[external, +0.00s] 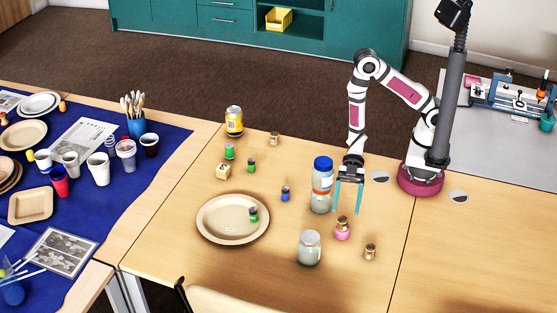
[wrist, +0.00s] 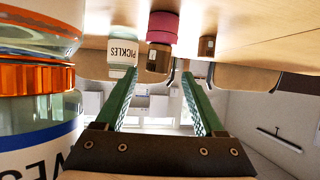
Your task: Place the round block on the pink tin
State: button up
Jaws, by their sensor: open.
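In the wrist view, which is upside down, the pink tin (wrist: 162,27) and the brown block (wrist: 158,60) are in contact, straight ahead between the fingers. My gripper (external: 348,208) is open. Its teal fingers show nothing held and look apart from the block in the wrist view (wrist: 160,78). A similar brown piece (external: 369,252) stands to the right.
A glass jar (external: 310,249) stands in front. A beige plate (external: 213,231) holds a small green bottle (external: 253,214).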

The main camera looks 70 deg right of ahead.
jog(key=v, duration=0.7)
jog(key=shift+d, duration=0.1)
